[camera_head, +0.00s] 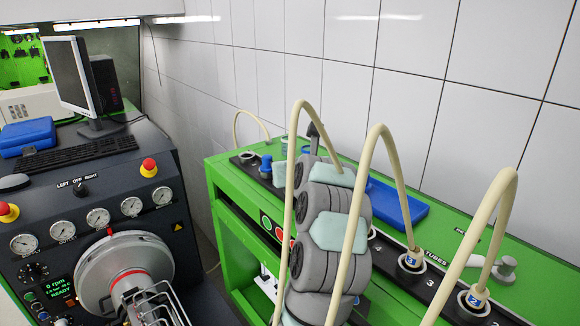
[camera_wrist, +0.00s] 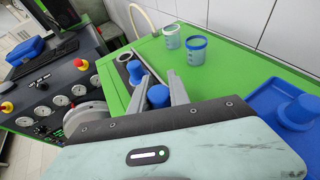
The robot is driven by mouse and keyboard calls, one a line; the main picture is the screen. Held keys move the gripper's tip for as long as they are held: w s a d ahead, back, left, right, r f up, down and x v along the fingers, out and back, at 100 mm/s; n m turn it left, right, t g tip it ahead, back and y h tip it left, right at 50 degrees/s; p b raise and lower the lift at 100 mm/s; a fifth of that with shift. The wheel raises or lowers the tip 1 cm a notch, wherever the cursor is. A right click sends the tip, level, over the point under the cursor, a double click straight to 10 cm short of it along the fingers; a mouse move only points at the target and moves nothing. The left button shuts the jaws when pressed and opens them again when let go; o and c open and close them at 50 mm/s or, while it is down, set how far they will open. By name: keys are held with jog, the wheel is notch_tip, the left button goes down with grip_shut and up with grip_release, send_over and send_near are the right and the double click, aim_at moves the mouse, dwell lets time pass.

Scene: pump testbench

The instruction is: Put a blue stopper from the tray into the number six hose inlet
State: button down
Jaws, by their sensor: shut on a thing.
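In the wrist view, my gripper (camera_wrist: 159,80) is shut on a blue stopper (camera_wrist: 158,96), one finger on each side. The held stopper is close above or at the dark inlet strip; its lower end is hidden, so I cannot tell whether it is inserted. Another blue stopper (camera_wrist: 135,73) stands on the strip just beyond, also seen in the head view (camera_head: 265,164). An open inlet (camera_wrist: 125,57) lies past it. The blue tray (camera_wrist: 262,98) at right holds another blue stopper (camera_wrist: 299,110). My arm hides the gripper tips and number six label in the head view.
Two cups (camera_wrist: 172,37) (camera_wrist: 196,50) stand on the green bench top (camera_wrist: 150,50). Beige hoses (camera_head: 385,140) arch up from the front inlets (camera_head: 411,260). A tiled wall (camera_head: 300,70) rises behind. The gauge console (camera_head: 85,215) stands at left.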

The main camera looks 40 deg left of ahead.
jog(key=shift+f, duration=0.8)
jog(key=c, duration=1.5)
grip_release()
jog(key=shift+v, duration=4.75)
jog(key=shift+s+d+r, duration=0.25)
jog(key=shift+s+d, duration=0.15)
jog(key=shift+d, duration=0.15)
